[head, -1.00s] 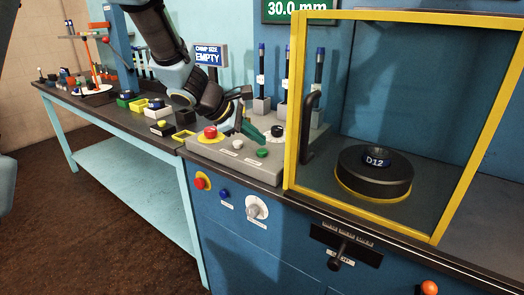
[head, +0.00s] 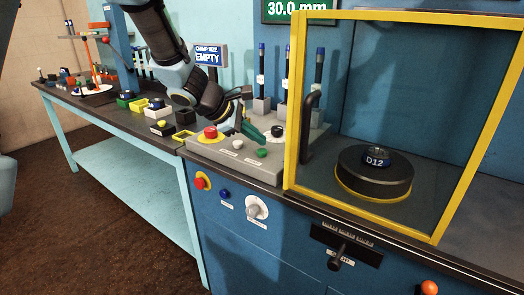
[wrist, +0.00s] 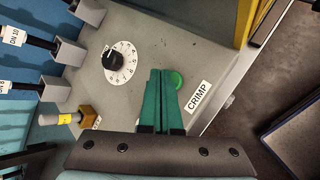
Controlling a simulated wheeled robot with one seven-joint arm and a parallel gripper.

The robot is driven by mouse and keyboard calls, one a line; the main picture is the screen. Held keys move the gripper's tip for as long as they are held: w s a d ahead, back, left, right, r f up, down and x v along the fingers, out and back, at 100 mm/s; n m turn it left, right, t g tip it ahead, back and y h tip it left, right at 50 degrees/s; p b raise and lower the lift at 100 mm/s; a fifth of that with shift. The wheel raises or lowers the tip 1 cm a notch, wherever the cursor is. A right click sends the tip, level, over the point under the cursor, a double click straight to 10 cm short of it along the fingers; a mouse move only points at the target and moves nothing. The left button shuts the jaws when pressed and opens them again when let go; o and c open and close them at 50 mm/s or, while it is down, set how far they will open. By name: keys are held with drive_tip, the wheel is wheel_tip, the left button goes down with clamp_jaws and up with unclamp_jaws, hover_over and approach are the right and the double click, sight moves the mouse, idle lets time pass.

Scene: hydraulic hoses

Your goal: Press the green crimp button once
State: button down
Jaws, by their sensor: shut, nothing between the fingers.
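The green crimp button (head: 262,153) sits on the grey control panel (head: 225,158), near its front edge. In the wrist view the green button (wrist: 177,80) shows beside my fingertips, next to the label CRIMP (wrist: 198,97). My gripper (head: 259,135) has green fingers, shut together and empty. In the wrist view the shut fingers (wrist: 160,75) reach over the panel, and their tips partly overlap the button's left side. I cannot tell whether they touch it. In the head view the tips appear behind and slightly above the button.
A red button (head: 210,132) and a white button (head: 238,144) are on the same panel. A black dial (wrist: 114,61) is close to the fingers. The yellow-framed guard (head: 292,100) with a handle stands just right, before a black D12 die (head: 375,172). The display reads EMPTY (head: 208,57).

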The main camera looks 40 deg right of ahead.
sight(258, 151)
drive_tip(key=shift+f, duration=0.1)
drive_tip(key=shift+f+b, duration=0.35)
drive_tip(key=shift+b, duration=0.25)
drive_tip(key=shift+f+b, duration=0.45)
drive_tip(key=shift+b, duration=0.1)
idle(0.5)
drive_tip(key=shift+r, duration=0.1)
drive_tip(key=shift+r+p, duration=0.6)
drive_tip(key=shift+r, duration=0.2)
drive_tip(key=shift+r+p, duration=1.95)
drive_tip(key=shift+r, duration=0.65)
drive_tip(key=shift+f, duration=0.1)
